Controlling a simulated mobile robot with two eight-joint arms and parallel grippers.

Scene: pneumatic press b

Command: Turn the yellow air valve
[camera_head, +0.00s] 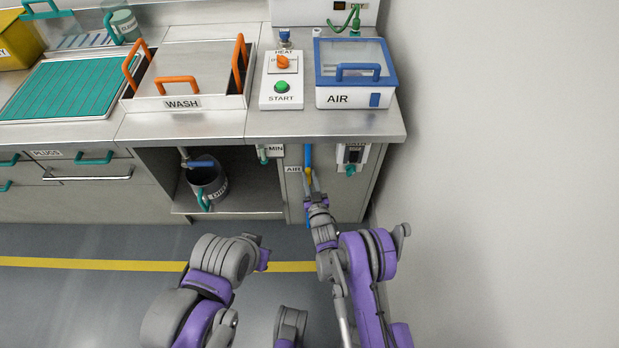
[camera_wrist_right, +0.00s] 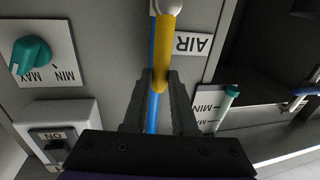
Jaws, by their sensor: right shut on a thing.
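The yellow air valve handle (camera_wrist_right: 164,45) is a straight lever on a light pivot, lying along a blue pipe on the grey cabinet front beside the AIR label (camera_wrist_right: 191,44). It is a small yellow spot in the head view (camera_head: 309,174), partly covered by my gripper. My right gripper (camera_wrist_right: 161,82) is shut on the lever's free end, with one dark finger on each side. It also shows in the head view (camera_head: 314,188) below the counter edge.
A teal MIN/MAX knob (camera_wrist_right: 31,55) and an ON switch (camera_wrist_right: 56,146) are beside the valve. The open bay with a dark bucket (camera_head: 208,180) is to the left. A wall stands at right.

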